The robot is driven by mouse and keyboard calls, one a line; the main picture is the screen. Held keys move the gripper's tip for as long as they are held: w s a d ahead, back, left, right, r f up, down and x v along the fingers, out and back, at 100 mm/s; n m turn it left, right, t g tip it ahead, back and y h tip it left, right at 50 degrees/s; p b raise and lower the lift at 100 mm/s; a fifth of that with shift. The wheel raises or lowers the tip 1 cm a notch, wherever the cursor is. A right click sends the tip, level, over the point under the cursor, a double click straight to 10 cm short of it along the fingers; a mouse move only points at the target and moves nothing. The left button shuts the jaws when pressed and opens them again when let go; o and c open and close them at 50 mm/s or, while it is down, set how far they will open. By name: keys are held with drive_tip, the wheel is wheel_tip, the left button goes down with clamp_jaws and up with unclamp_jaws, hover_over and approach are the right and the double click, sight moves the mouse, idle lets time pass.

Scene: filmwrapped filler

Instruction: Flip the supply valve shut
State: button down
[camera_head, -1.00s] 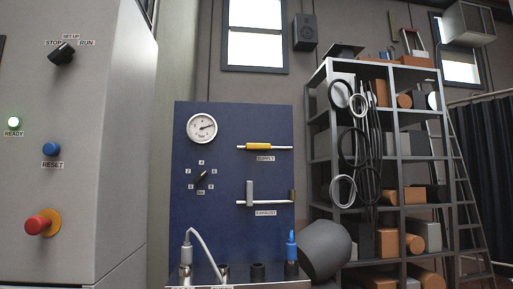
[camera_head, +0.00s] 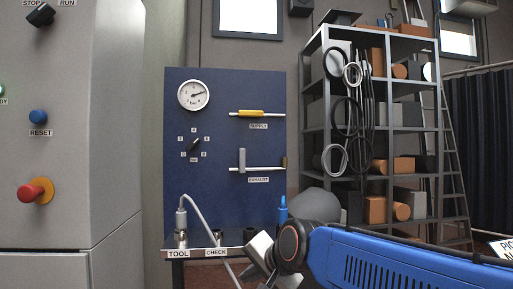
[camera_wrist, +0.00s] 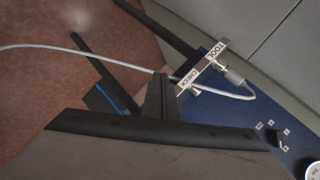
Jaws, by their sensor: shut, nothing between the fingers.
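The supply valve's yellow handle (camera_head: 251,113) lies level, along its white pipe, above the SUPPLY label on the blue panel (camera_head: 215,205). Below it, the exhaust valve's grey handle (camera_head: 242,158) stands upright, across its pipe. My blue arm enters the head view from the lower right. In the wrist view my gripper (camera_wrist: 160,76) is shut and empty, its dark fingers together. It is low in front of the panel, well below the supply handle and apart from it. The wrist view does not show the supply handle.
A round gauge (camera_head: 194,95) and a selector knob (camera_head: 194,145) are left of the valves. A ledge (camera_head: 208,252) with TOOL and CHECK sockets and a white cable juts out below. A grey cabinet (camera_head: 95,150) stands left, a loaded shelf (camera_head: 303,100) right.

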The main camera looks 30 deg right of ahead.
sight(251, 114)
drive_tip(key=w+d+r+m+t+h, duration=0.2)
drive_tip(key=w+r+m, duration=0.4)
drive_tip(key=r+m, duration=0.3)
drive_tip(key=w+d+r+m+t+h, duration=0.3)
drive_tip(key=w+d+r+m, duration=0.4)
drive_tip(key=r, duration=0.7)
drive_tip(key=w+d+r+m+t+h, duration=0.2)
drive_tip(key=w+d+r+m+t, duration=0.2)
drive_tip(key=w+r+m, duration=0.3)
wheel_tip(251, 114, up, 5)
drive_tip(key=d+m, duration=0.1)
drive_tip(key=m, duration=0.3)
drive_tip(key=shift+w+m+h, duration=0.15)
drive_tip(key=shift+m+h, duration=0.15)
drive_tip(key=shift+m, duration=0.1)
drive_tip(key=shift+w, duration=0.1)
drive_tip(key=x, duration=0.3)
drive_tip(key=r+x, duration=0.1)
drive_tip(key=x, duration=0.2)
drive_tip(key=r+x, duration=0.1)
drive_tip(key=x, duration=0.3)
drive_tip(key=shift+r, duration=0.95)
